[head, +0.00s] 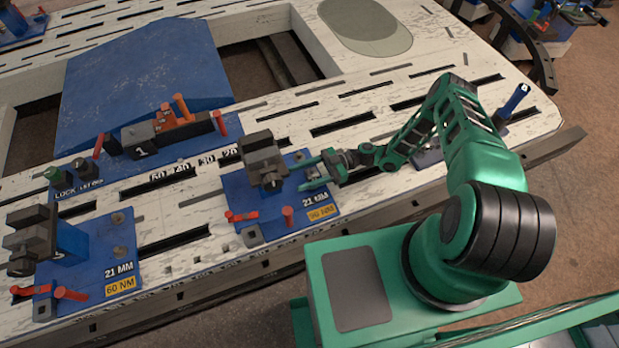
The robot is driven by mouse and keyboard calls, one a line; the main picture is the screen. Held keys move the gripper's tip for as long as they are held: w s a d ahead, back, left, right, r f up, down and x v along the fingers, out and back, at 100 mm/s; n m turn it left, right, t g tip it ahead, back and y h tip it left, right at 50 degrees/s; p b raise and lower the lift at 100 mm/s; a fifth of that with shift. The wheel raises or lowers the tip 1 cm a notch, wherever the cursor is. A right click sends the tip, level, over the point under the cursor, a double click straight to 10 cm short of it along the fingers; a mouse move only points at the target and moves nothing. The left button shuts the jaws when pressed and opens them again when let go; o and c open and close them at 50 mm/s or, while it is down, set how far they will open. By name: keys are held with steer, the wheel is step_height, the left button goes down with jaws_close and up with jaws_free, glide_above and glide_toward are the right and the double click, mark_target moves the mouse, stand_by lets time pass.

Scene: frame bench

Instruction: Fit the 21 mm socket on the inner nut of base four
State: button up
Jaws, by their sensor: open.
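My gripper (305,173) is open, its green fingers pointing left over the right part of the middle blue base plate (240,193). This plate has a "21 MM" label and an orange torque label. A dark grey clamp block (262,160) stands on it, just left of the fingers. Nothing clearly shows between the fingers. The nuts near my gripper are hidden or too small to make out. I cannot read a base number on this plate, so I cannot tell whether it is base four. I cannot single out the 21 mm socket.
Another blue base (85,255), labelled 21 MM and 60 NM, stands at left. A rack with dark and green-topped pieces (52,174) lies back left by a blue ramp (140,70). A blue-handled tool (516,98) stands at right.

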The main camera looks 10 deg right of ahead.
steer(key=c, duration=1.3)
steer(key=shift+r, duration=0.1)
